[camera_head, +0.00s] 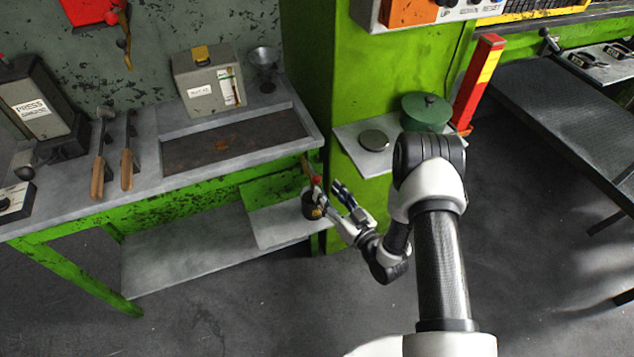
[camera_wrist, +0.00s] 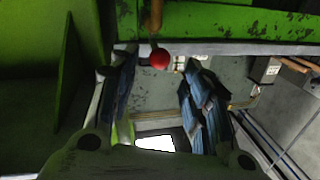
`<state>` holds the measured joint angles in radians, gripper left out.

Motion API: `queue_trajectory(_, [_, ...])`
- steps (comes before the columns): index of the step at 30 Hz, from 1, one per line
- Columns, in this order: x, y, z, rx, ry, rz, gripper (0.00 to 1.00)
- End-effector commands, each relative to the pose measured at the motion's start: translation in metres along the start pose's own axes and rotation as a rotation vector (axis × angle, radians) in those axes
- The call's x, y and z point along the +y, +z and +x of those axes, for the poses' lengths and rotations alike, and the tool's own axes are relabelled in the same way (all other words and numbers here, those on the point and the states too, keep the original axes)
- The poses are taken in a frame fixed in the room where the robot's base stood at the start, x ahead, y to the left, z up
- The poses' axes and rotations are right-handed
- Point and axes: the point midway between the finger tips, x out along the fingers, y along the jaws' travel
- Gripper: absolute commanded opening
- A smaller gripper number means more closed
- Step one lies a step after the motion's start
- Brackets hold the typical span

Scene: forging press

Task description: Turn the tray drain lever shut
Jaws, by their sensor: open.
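The drain lever shows in the head view as a small red knob (camera_head: 316,180) on a brass stem, at the right front corner of the bench below its sunken tray (camera_head: 313,143). In the wrist view the red knob (camera_wrist: 159,59) hangs from its brass stem (camera_wrist: 156,18) at top centre. My gripper (camera_head: 328,186) is open and close to the knob. In the wrist view my gripper (camera_wrist: 156,72) has one finger either side of the knob, with gaps on both sides. Contact does not show. The valve body behind the stem is hidden.
A dark pot (camera_head: 311,207) stands on the lower shelf (camera_head: 200,254) near my gripper. The green press column (camera_head: 312,60) rises close behind, with a small side shelf (camera_head: 350,137) bearing a green pot (camera_head: 426,112). The floor in front is clear.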

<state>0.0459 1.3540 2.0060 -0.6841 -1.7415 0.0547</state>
Motion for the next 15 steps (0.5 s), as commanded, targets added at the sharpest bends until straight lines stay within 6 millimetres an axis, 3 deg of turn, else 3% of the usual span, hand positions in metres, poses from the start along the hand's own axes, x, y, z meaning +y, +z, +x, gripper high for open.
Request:
queue_trajectory(6, [-0.001, 0.001, 0.042, 0.003, -0.002, -0.001, 0.44])
queue_trajectory(15, [0.0, 0.0, 0.065, 0.001, 0.0, 0.001, 0.44])
